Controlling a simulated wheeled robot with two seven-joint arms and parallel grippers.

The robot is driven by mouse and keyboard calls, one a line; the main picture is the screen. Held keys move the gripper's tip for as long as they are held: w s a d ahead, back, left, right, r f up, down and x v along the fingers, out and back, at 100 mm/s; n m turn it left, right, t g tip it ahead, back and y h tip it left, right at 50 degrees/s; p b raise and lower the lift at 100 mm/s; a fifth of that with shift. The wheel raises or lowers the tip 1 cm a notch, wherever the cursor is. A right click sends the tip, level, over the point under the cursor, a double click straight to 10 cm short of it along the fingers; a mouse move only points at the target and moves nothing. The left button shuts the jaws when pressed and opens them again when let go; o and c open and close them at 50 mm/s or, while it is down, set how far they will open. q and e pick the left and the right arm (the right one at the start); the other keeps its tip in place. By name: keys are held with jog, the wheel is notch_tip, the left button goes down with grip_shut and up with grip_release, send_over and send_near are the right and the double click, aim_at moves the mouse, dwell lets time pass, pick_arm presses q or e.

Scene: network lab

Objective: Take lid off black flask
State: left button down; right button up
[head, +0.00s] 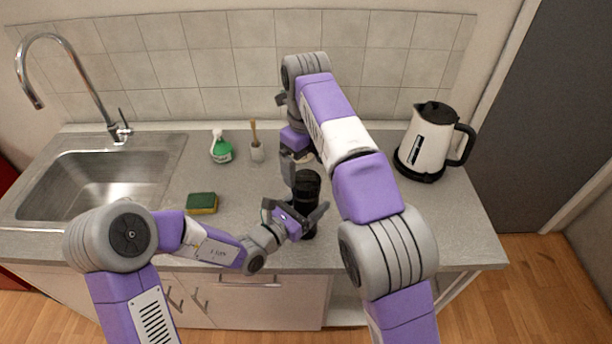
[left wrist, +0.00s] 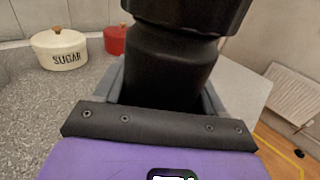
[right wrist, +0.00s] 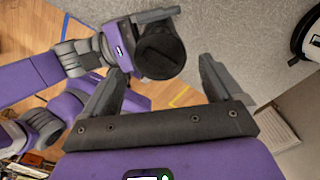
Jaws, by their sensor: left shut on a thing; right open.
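The black flask (head: 307,186) stands upright near the counter's front edge. My left gripper (head: 308,219) is shut around its lower body; the left wrist view shows the dark body (left wrist: 168,70) between the fingers. The wider black lid (left wrist: 190,14) is at the top of that view, partly cut off. My right gripper (head: 297,168) is just behind and above the flask in the head view, pointing down. In the right wrist view its fingers (right wrist: 160,80) are apart and empty, with the round lid top (right wrist: 160,52) beyond them.
A kettle (head: 426,145) stands at the right, a sponge (head: 202,203) at the left by the sink (head: 100,183). A green spray bottle (head: 221,148) and a brush in a cup (head: 256,150) are behind. Sugar (left wrist: 59,48) and red (left wrist: 115,40) canisters show in the left wrist view.

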aim_at(306, 180)
jog(key=shift+f, duration=2.5)
